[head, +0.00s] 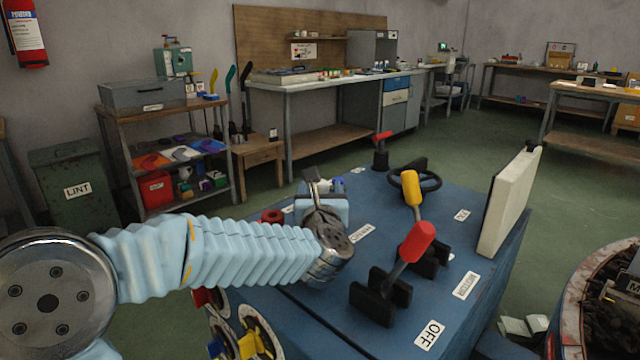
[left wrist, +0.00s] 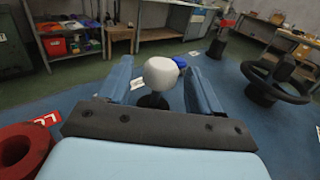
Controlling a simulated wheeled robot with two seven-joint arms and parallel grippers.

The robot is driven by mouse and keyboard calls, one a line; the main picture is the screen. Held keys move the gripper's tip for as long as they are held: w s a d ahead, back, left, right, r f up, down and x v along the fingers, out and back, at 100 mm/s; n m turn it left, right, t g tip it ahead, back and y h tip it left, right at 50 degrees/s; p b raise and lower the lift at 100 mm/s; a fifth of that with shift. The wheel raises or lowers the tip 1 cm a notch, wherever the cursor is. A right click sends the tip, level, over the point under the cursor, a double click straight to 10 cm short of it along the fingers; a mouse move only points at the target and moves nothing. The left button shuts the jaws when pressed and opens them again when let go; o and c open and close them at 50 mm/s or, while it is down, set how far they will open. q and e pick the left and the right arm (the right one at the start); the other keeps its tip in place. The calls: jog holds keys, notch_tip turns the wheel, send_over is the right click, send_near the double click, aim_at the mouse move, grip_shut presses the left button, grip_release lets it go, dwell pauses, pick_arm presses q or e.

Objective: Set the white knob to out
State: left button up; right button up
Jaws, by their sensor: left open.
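The white knob (left wrist: 161,72) shows in the left wrist view as a rounded head on a dark stem, standing on the blue console top. My left gripper (head: 324,187) is open over the far left part of the console. In the left wrist view its two blue fingers stand on either side of the white knob, with visible gaps, so it is not gripped. I cannot read any label for the knob's settings. My right gripper is not in view.
A blue knob (left wrist: 180,62) stands just behind the white one. A red ring-shaped part (left wrist: 22,150) lies left of the gripper.

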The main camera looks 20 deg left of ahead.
pick_arm(q)
jog(key=shift+x, duration=0.8)
grip_shut()
